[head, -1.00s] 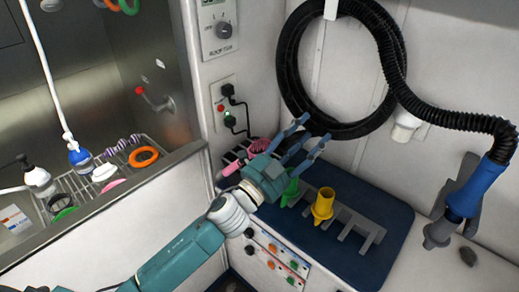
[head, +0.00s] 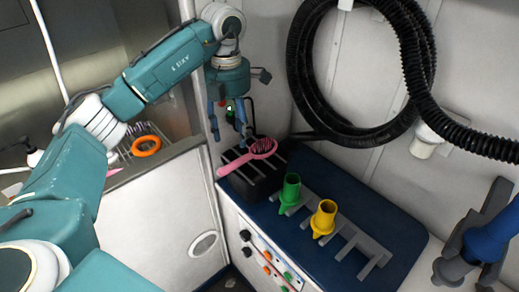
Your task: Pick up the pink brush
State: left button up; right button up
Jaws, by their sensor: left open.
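The pink brush (head: 236,164) lies across a black slotted block (head: 262,182) on the left end of the dark blue counter. Its handle points to the lower left and sticks out past the block's edge. Its round head with dark bristles is at the upper right. My left gripper (head: 229,135) points down just above and behind the brush. Its fingers are apart, with nothing seen between them. Whether a fingertip touches the brush cannot be told.
A green nozzle (head: 290,187) and a yellow nozzle (head: 324,217) stand at a grey slotted rack (head: 344,241) to the right. A black coiled hose (head: 293,75) hangs on the wall. An orange ring (head: 146,146) lies on a wire rack at left.

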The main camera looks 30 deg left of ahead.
aim_at(248, 156)
pick_arm(q)
notch_tip(248, 156, down, 5)
jog(key=shift+r+p, duration=0.2)
jog(key=shift+p, duration=0.15)
jog(key=f, duration=0.1)
jog(key=f+p, duration=0.1)
jog(key=f, duration=0.1)
jog(key=f+p, duration=0.1)
jog(key=f, duration=0.1)
jog(key=shift+w+d, duration=0.15)
jog(key=shift+w, duration=0.15)
jog(key=shift+f, duration=0.25)
grip_shut()
